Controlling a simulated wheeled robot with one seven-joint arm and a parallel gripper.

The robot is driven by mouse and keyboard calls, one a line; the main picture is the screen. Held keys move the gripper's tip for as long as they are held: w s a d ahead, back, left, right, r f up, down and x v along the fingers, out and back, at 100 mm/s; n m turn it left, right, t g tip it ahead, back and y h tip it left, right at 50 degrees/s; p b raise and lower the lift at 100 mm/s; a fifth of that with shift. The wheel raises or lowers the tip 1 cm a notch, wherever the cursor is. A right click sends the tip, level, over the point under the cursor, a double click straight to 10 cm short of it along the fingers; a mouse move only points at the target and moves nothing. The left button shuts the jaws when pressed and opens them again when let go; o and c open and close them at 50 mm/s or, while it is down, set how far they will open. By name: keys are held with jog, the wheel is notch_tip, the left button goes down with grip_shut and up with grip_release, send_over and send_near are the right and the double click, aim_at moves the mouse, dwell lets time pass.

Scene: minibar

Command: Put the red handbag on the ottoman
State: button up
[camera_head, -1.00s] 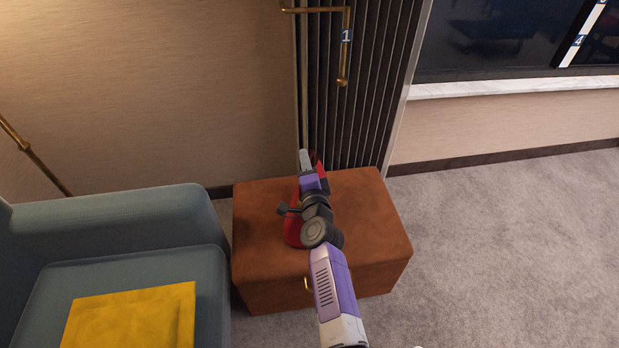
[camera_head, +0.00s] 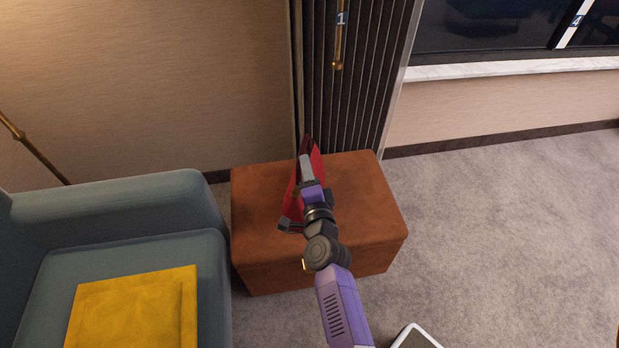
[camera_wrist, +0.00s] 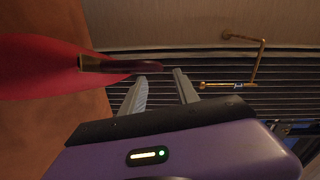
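The red handbag (camera_head: 293,196) is above the brown ottoman (camera_head: 365,195) and appears to stand on its top, partly hidden behind my arm. Its base contact is not clear. In the wrist view the red bag (camera_wrist: 45,68) is at the left, with its dark handle (camera_wrist: 118,65) reaching across near my fingertips. My gripper (camera_wrist: 160,76) has its two fingers apart, with a visible gap between them. The handle lies just beyond or at the fingertips, not clearly clamped. The ottoman also shows at the left of the wrist view (camera_wrist: 75,20).
A blue-grey armchair (camera_head: 130,215) with a yellow cushion (camera_head: 135,310) stands left of the ottoman. A dark slatted panel (camera_head: 360,110) with a brass handle (camera_head: 338,45) is behind it. Carpet (camera_head: 500,220) is clear to the right.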

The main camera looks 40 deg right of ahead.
jog(key=shift+v, duration=1.6)
jog(key=s+a+n+y, duration=0.3)
jog(key=s+a+n, duration=0.4)
jog(key=s+a, duration=0.85)
jog(key=s+r+n+y, duration=0.3)
jog(key=s+r+n, duration=0.2)
jog(key=s+n, duration=0.3)
jog(key=s+r+n+y, duration=0.3)
jog(key=s+r+n, duration=0.2)
jog(key=s+n, duration=0.2)
jog(key=shift+s+a+n+t+y, duration=0.2)
jog(key=shift+s+n+t+y, duration=0.2)
jog(key=shift+s, duration=0.6)
jog(key=shift+r, duration=0.1)
